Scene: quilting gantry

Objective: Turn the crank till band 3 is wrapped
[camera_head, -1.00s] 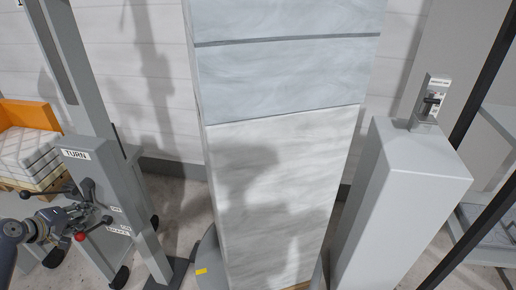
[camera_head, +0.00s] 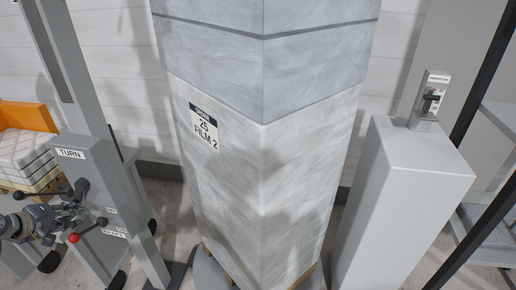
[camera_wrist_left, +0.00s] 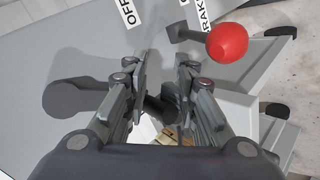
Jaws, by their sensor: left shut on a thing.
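The tall load (camera_head: 300,170) wrapped in film stands in the middle of the head view, one corner facing me. Its upper part is bluish and its lower part paler; a label (camera_head: 204,127) reads "25 FILM 2". The crank (camera_head: 80,192) is on the grey post at left, under the "TURN" sign (camera_head: 70,153). My left gripper (camera_head: 55,222) is at the crank, shut on its dark grip (camera_wrist_left: 160,106), which shows between the fingers in the left wrist view. The gripper hides part of the crank. My right gripper is not in view.
A lever with a red ball (camera_wrist_left: 227,42) sits close beside my left gripper, near labels "OFF" and "BRAKE". A grey cabinet (camera_head: 400,190) with a small switch box (camera_head: 429,100) stands right of the load. An orange bin and white blocks are at far left.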

